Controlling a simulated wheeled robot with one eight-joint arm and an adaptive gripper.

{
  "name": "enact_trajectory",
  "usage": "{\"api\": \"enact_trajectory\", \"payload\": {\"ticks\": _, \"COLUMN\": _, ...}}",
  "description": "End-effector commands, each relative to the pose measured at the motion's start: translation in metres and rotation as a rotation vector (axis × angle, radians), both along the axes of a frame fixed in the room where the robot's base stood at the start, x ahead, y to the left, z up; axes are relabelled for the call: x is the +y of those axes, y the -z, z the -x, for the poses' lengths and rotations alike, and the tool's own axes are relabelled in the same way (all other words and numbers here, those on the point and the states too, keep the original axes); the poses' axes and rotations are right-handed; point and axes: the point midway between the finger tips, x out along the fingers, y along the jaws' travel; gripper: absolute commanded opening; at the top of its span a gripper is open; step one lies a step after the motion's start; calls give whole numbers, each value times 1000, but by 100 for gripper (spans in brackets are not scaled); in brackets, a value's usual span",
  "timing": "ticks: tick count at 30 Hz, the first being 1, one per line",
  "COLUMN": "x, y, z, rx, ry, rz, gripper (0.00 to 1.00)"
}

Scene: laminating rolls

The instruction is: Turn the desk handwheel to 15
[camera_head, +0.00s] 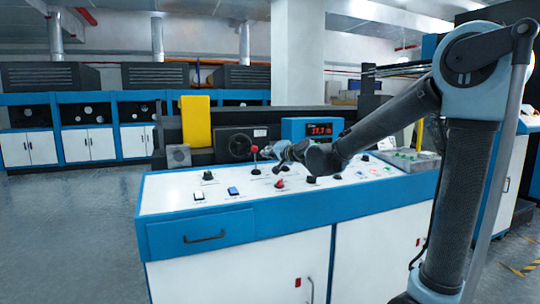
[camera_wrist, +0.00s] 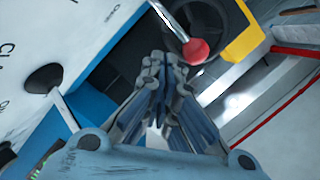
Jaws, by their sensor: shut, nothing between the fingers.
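The black round handwheel (camera_head: 240,146) is on a dark panel behind the desk's back edge. The blue display (camera_head: 319,130) to its right shows red digits that look like 37.7, too small to be sure. A lever with a red ball knob (camera_head: 254,149) stands on the desk in front of the wheel. My gripper (camera_head: 268,150) is just right of the knob in the head view. In the wrist view my gripper (camera_wrist: 165,62) is shut and empty, its fingertips close to the red ball (camera_wrist: 196,50). The dark wheel (camera_wrist: 218,14) shows partly behind the ball and is cut off by the frame.
The white desk top (camera_head: 170,190) carries several knobs and switches, including a black knob (camera_head: 208,176), a blue switch (camera_head: 233,191) and a red button (camera_head: 280,183). A yellow cover (camera_head: 196,121) hangs left of the handwheel. Floor on the left is clear.

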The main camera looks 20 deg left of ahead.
Motion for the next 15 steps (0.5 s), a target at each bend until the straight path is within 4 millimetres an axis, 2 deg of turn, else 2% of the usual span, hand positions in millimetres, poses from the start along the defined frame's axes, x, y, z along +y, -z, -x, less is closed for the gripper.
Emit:
{"api": "enact_trajectory", "payload": {"ticks": 9, "x": 32, "y": 5, "z": -26, "rx": 2, "ry": -3, "rz": 0, "gripper": 0}}
{"api": "enact_trajectory", "payload": {"ticks": 15, "x": 47, "y": 8, "z": -39, "rx": 0, "ry": -2, "rz": 1, "gripper": 0}}
